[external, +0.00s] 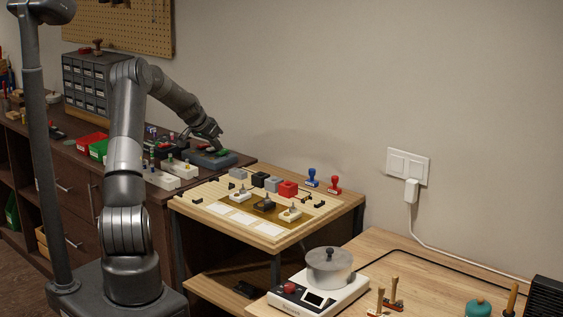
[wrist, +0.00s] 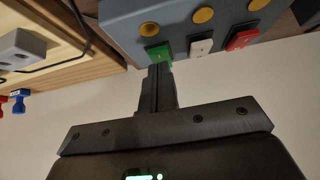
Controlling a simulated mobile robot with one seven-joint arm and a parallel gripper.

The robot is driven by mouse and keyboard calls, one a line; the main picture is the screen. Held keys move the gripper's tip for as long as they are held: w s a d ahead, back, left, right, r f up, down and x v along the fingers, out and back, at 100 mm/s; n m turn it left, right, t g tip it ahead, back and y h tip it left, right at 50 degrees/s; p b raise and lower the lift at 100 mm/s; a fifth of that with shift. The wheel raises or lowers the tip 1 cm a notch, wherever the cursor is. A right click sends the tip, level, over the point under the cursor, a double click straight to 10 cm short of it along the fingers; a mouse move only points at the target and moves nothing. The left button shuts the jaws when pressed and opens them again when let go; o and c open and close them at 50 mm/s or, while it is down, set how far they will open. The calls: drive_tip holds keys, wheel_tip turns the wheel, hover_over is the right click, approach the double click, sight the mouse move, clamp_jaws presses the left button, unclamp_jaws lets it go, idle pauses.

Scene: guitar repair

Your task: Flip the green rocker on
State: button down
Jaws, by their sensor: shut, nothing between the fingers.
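The green rocker (wrist: 158,53) is on the face of a blue-grey switch box (wrist: 120,20), beside a white rocker (wrist: 201,47) and a red rocker (wrist: 242,39). My gripper (wrist: 160,69) is shut and empty. Its fingertips are right at the edge of the green rocker and cover part of it; I cannot tell whether they touch. In the external view the switch box (external: 222,162) lies on the dark cabinet, with my gripper (external: 219,148) over it. Which way the green rocker is tipped is not clear.
Round amber parts (wrist: 149,29) sit in a row beside the rockers. White blocks (external: 160,177) stand in front of the box. A wooden table (external: 334,204) with small parts and stamps adjoins to the right. The wall is close behind.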

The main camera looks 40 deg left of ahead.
drive_tip(key=shift+r, duration=0.3)
drive_tip(key=r, duration=0.4)
drive_tip(key=shift+s+r, duration=0.25)
drive_tip(key=s+r, duration=0.5)
drive_tip(key=s, duration=0.3)
drive_tip(key=shift+r, duration=0.25)
